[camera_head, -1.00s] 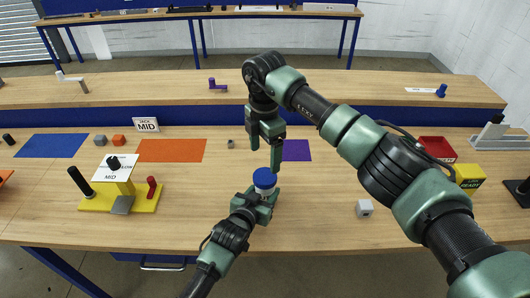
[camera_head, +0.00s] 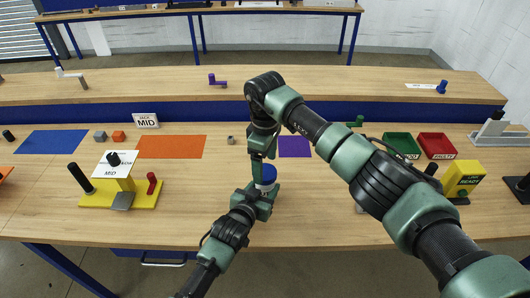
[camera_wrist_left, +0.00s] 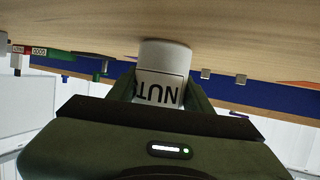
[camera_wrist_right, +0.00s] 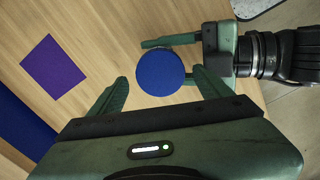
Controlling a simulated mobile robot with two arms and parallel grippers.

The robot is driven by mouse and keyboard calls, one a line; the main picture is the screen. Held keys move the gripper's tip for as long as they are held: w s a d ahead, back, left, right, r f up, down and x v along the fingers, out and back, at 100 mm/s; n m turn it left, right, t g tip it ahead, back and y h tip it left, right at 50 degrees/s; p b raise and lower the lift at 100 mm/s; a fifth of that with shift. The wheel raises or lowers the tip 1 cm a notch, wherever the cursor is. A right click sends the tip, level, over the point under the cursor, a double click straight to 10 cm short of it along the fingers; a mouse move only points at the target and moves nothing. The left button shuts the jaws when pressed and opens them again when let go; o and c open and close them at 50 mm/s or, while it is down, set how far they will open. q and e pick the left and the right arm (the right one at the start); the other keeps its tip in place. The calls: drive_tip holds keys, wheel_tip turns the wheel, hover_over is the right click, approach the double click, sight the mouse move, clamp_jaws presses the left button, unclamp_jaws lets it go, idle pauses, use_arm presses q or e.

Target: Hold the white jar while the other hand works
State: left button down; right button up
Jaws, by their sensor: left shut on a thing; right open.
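The white jar shows in the left wrist view (camera_wrist_left: 163,57), upright on the table in a picture turned upside down, with a partly hidden label reading "NUT". Its blue lid (camera_head: 264,174) shows in the head view. My left gripper (camera_head: 258,194) is shut on the jar's body from the near side. My right gripper (camera_head: 265,163) points down just above the lid, its jaws open. In the right wrist view the round lid (camera_wrist_right: 160,71) lies between and a little beyond its open fingers (camera_wrist_right: 160,88). Whether a finger touches the lid I cannot tell.
A yellow stand (camera_head: 142,196) with black and red posts is on the left. Orange (camera_head: 170,147) and purple (camera_head: 295,147) mats lie behind the jar. Green (camera_head: 402,145) and red (camera_head: 437,146) bins and a yellow box (camera_head: 464,180) stand right.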

sight(265, 174)
drive_tip(key=shift+f, duration=1.25)
